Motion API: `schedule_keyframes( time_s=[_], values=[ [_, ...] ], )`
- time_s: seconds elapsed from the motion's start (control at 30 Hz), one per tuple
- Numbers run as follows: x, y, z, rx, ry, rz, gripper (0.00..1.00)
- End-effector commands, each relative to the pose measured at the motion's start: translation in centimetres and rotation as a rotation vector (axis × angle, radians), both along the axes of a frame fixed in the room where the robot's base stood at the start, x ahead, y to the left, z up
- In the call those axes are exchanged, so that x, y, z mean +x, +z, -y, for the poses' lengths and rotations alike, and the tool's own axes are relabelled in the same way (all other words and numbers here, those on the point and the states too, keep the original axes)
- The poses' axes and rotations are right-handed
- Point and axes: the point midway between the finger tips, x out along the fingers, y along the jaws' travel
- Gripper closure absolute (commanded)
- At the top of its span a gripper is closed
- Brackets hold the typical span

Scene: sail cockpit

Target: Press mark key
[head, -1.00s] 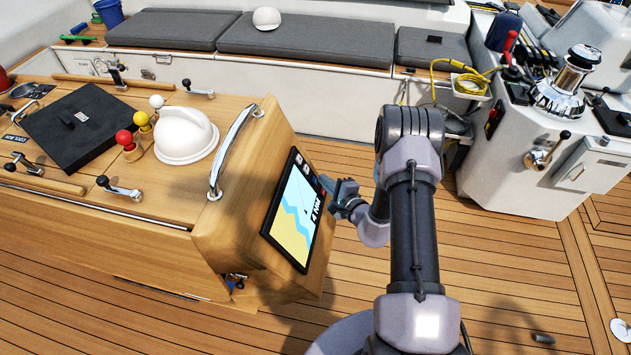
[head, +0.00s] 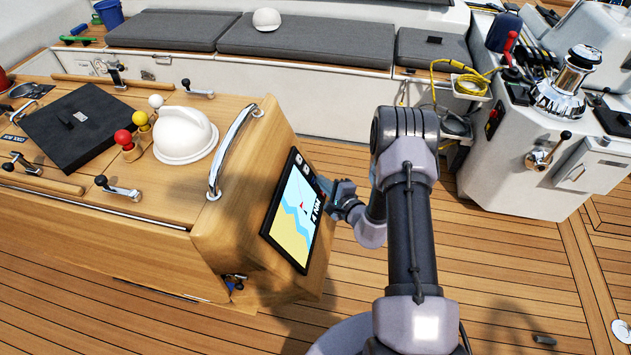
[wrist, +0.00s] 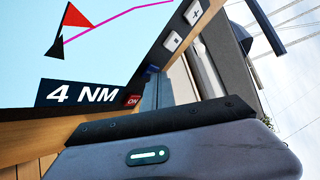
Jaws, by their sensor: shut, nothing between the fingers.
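The plotter screen (head: 290,222) on the slanted end of the wooden console shows a chart. In the wrist view the screen (wrist: 95,75) shows a red and a black triangle, a magenta line and "4 NM". A small blue patch (wrist: 152,70) lies between these keys. No mark key label is readable. My gripper (head: 328,190) is shut and empty, close against the bezel's right edge. Whether it touches a key cannot be told.
A chrome grab rail (head: 232,150) stands on the console beside a white dome (head: 185,137). A winch (head: 568,82) and yellow rope (head: 455,75) are at the upper right. The teak deck (head: 510,265) to the right is mostly clear.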

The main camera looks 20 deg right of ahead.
Motion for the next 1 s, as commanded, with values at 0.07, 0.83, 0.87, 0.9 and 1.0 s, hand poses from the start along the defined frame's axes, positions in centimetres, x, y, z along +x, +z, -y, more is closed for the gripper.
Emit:
schedule_keyframes(
  time_s=[0.07, 0.83, 0.87, 0.9, 1.0],
  values=[
    [0.1, -0.1, -0.1, 0.000, 0.001, 0.000, 1.00],
    [-0.8, 0.7, 1.1, 0.000, -0.001, 0.000, 1.00],
    [-0.8, 0.8, 1.2, 0.000, 0.000, 0.000, 1.00],
    [-0.8, 0.7, 1.2, 0.000, 0.000, 0.000, 1.00],
    [-0.8, 0.7, 1.1, 0.000, 0.000, 0.000, 1.00]
  ],
)
